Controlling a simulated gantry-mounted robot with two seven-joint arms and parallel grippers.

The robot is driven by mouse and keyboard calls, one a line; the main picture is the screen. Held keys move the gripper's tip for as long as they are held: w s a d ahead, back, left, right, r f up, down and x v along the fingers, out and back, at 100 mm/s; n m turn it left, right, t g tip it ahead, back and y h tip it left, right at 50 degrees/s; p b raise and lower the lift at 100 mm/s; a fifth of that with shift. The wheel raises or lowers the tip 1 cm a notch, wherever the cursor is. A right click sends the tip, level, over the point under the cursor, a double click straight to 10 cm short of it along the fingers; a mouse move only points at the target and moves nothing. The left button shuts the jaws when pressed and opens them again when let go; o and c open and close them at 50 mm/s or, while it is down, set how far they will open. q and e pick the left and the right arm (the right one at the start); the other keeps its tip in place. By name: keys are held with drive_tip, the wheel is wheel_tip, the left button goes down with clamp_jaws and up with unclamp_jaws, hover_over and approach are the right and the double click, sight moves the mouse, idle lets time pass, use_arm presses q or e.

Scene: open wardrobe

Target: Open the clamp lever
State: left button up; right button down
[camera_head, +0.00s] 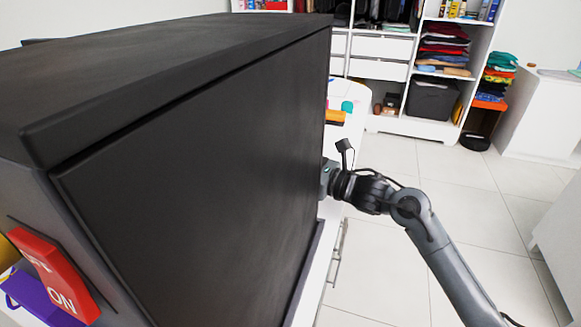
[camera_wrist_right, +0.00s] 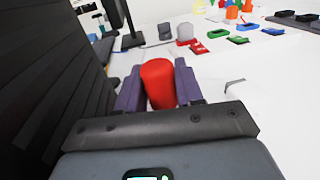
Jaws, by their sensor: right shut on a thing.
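A red rounded handle (camera_wrist_right: 158,82), which looks like the clamp lever, stands between the two purple-grey fingers of my right gripper (camera_wrist_right: 157,72) in the right wrist view. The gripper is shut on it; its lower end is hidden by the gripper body. In the head view my right arm comes in from the lower right, and its wrist (camera_head: 345,183) is at the far right edge of the big dark box. The fingers and the red handle are hidden behind that box there. My left gripper is in neither view.
The large dark box (camera_head: 200,180) fills the left of the head view, with a red ON switch (camera_head: 60,278) on its near side. In the wrist view several coloured small items, including a green one (camera_wrist_right: 238,40), lie on the white table (camera_wrist_right: 265,85). Open floor (camera_head: 470,220) lies right.

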drive_tip(key=shift+a+r, duration=0.1)
drive_tip(key=shift+r, duration=0.05)
drive_tip(key=a+g+h+p, duration=0.1)
drive_tip(key=h+p, duration=0.1)
drive_tip(key=p, duration=0.2)
drive_tip(key=w+a+g+h+p, duration=0.1)
drive_tip(key=h+p, duration=0.1)
drive_tip(key=p, duration=0.2)
drive_tip(key=shift+a+n, duration=0.4)
drive_tip(key=shift+w+a+f+g+h+p, duration=0.15)
drive_tip(key=shift+f+g+h+p, duration=0.15)
drive_tip(key=shift+f+h+p, duration=0.15)
drive_tip(key=shift+f, duration=0.2)
drive_tip(key=c, duration=0.8)
unclamp_jaws()
drive_tip(key=shift+c, duration=0.2)
